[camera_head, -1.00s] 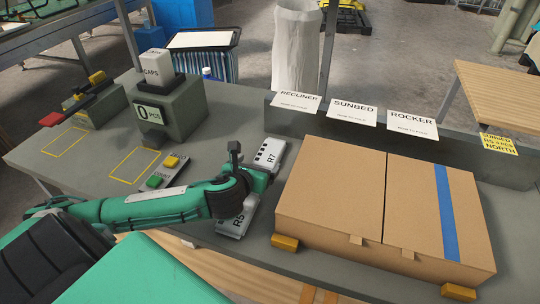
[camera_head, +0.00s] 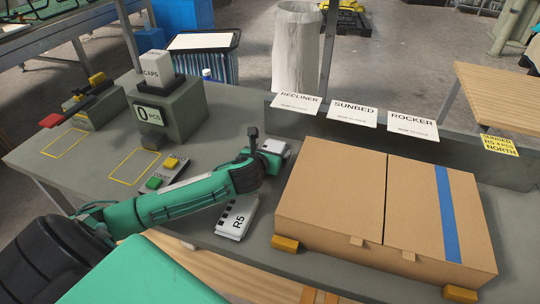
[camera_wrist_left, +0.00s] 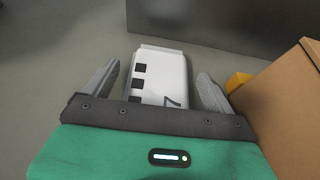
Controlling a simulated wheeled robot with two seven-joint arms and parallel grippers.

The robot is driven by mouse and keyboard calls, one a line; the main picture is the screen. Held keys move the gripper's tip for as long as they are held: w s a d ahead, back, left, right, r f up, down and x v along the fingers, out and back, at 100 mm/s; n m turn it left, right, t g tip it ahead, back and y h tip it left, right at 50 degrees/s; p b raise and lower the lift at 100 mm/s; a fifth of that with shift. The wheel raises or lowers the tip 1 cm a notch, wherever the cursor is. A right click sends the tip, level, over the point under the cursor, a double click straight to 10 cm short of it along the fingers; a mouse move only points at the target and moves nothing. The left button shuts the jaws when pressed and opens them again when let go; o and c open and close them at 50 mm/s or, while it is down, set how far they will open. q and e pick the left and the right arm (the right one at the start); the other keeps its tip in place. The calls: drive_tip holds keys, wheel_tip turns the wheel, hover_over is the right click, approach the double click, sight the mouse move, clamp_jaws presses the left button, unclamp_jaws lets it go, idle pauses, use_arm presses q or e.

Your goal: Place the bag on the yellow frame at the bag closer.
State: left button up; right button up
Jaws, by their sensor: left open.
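A white bag marked R7 (camera_head: 274,147) lies on the grey bench beside the cardboard boxes. It is partly hidden by my left gripper (camera_head: 265,158). In the left wrist view the bag (camera_wrist_left: 160,75) lies between the two spread fingers of my left gripper (camera_wrist_left: 157,85), which is open. A gap shows on both sides of the bag. A second white bag, marked R5 (camera_head: 237,219), lies nearer, below my left wrist. The bag closer (camera_head: 90,105), with a red lever end, stands at the far left. The yellow frame (camera_head: 63,144) in front of it is empty. My right gripper is not in view.
A scale (camera_head: 168,112) reading 0 stands behind a second empty yellow frame (camera_head: 134,167). A button box (camera_head: 165,172) sits beside it. Cardboard boxes (camera_head: 385,205) fill the bench's right. A low grey wall (camera_head: 440,150) with signs runs behind.

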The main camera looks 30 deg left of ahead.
use_arm(q)
drive_tip(key=c, duration=1.1)
drive_tip(key=shift+c, duration=0.2)
